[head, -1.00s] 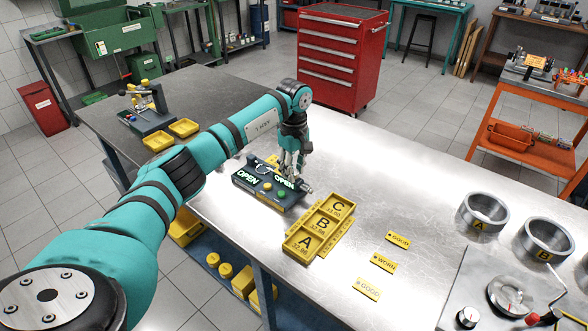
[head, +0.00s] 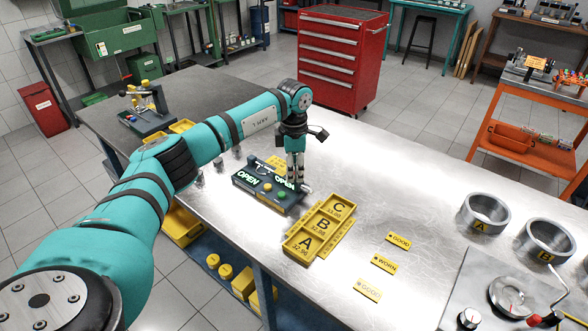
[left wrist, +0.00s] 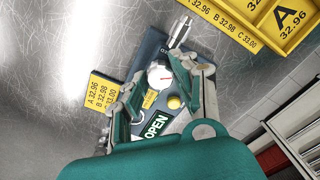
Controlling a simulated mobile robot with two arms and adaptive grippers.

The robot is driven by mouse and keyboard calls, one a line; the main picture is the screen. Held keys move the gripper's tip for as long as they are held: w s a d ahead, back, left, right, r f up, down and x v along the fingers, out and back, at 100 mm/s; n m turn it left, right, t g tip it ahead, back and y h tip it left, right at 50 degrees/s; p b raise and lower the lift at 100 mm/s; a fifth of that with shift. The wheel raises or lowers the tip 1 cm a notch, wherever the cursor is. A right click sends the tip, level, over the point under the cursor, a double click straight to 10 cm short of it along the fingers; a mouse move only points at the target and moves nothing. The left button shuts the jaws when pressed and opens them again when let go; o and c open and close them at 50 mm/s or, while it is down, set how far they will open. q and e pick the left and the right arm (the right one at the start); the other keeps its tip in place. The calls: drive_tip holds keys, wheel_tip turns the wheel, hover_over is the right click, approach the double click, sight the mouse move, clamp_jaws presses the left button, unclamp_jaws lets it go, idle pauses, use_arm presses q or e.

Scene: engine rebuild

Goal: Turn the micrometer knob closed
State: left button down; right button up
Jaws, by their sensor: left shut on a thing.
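The dark micrometer station (head: 252,191) stands on the steel table; it also shows in the left wrist view (left wrist: 147,55). Two lit green signs on it read OPEN. My left gripper (head: 296,182) points down over its right end. In the left wrist view, the fingers of my left gripper (left wrist: 155,70) flank a round white part with a red mark, which looks like the micrometer knob (left wrist: 160,77). The gripper is shut on it; the exact contact is hard to see. A silver cylinder (left wrist: 180,30) sticks out at the station's end. My right gripper is not in view.
A yellow tray (head: 345,222) marked A, B, C lies right of the station. A yellow size label (left wrist: 104,91) lies close beside the station. Small yellow tags (head: 383,263) and metal rings (head: 485,213) lie farther right. Bare table surrounds the tags.

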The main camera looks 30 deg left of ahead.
use_arm(q)
drive_tip(key=n, duration=0.5)
drive_tip(key=shift+r+n, duration=0.1)
drive_tip(key=shift+n, duration=0.2)
drive_tip(key=n+p, duration=0.1)
drive_tip(key=n, duration=0.4)
drive_tip(key=shift+n, duration=0.3)
drive_tip(key=c, duration=1)
unclamp_jaws()
drive_tip(key=shift+r, duration=0.2)
wheel_tip(320, 180, up, 12)
drive_tip(key=shift+f, duration=0.25)
